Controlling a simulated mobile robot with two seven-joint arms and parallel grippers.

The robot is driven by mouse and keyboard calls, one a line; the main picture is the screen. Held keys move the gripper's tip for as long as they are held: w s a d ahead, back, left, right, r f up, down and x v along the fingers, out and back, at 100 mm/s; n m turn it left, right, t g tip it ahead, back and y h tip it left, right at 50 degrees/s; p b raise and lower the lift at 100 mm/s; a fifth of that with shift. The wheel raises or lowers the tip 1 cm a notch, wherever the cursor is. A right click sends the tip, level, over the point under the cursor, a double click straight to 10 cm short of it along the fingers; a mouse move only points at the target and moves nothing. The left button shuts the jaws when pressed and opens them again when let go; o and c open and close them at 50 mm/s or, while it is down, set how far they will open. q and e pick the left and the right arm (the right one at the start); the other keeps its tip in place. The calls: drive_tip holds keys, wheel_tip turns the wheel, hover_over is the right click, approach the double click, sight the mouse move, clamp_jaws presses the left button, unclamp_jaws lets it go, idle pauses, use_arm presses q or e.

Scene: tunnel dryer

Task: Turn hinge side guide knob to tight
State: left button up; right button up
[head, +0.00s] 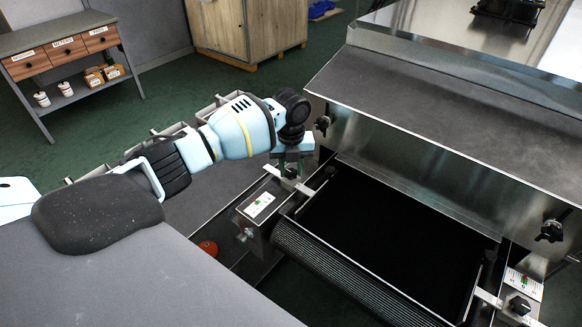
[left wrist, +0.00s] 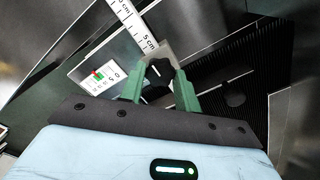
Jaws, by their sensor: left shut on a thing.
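A black guide knob (head: 291,172) sits at the near-left end of the dryer's dark belt, on a bracket with a pale scale. In the left wrist view the knob (left wrist: 160,72) shows between the two green fingers. My left gripper (head: 292,156) points down over it and is shut on it; the fingers hide part of the knob in the head view. A white label plate (head: 260,205) with a small green mark lies beside the knob; it also shows in the left wrist view (left wrist: 97,76), with red and green marks. My right gripper is not in view.
A second black knob (head: 520,305) with its label plate (head: 523,284) is at the belt's right side. The metal hood (head: 430,110) rises close behind my left gripper, with black knobs (head: 322,124) on its front. The dark belt (head: 385,235) is empty.

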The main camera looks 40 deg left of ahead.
sight(291, 172)
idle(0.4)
use_arm(q)
drive_tip(key=o, duration=1)
drive_tip(key=shift+c, duration=0.2)
wheel_tip(291, 172, up, 8)
drive_tip(key=shift+f, duration=0.15)
drive_tip(key=shift+s+f, duration=0.1)
